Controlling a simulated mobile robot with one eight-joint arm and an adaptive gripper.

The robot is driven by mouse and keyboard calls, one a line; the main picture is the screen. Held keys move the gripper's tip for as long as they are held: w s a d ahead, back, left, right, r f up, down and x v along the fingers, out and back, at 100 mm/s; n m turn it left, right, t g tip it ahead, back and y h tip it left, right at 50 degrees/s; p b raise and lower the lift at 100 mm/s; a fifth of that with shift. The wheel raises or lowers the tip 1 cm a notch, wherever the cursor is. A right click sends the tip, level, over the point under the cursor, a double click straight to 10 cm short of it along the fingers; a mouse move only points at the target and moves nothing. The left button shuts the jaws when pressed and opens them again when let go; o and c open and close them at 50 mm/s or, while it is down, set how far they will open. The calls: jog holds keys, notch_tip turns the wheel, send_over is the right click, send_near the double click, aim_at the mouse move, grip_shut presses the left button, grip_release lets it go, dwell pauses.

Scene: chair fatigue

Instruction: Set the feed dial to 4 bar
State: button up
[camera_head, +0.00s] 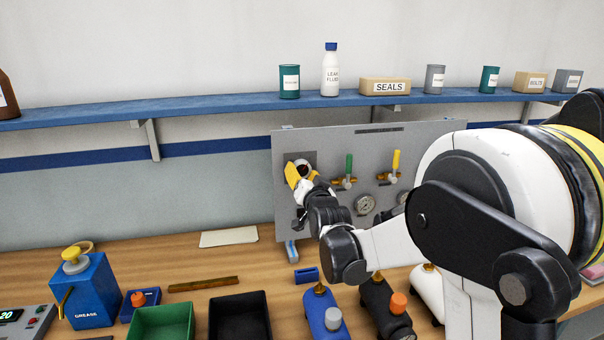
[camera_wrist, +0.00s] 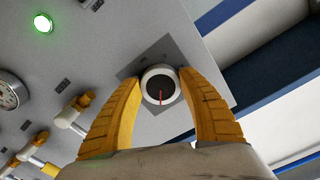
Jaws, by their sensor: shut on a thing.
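The feed dial (camera_wrist: 160,87) is a round black knob face with a white rim and a red pointer, set on a dark square plate on the grey panel. In the wrist view the pointer points down the picture; no scale number is readable. My gripper (camera_wrist: 160,95) has its yellow fingers on either side of the dial and is shut on it. In the head view my gripper (camera_head: 298,174) is at the upper left of the panel (camera_head: 330,218) and partly covers the dial.
A green-handled valve (camera_head: 348,168), a yellow-handled valve (camera_head: 395,165) and a gauge (camera_head: 364,204) are right of the dial. A lit green lamp (camera_wrist: 42,23) shows in the wrist view. The blue shelf (camera_head: 225,107) runs above the panel.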

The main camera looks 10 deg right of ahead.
jog(key=shift+m, duration=0.6)
jog(key=o, duration=1.2)
jog(key=shift+s, duration=0.15)
jog(key=s, duration=1.1)
jog(key=shift+s, duration=0.35)
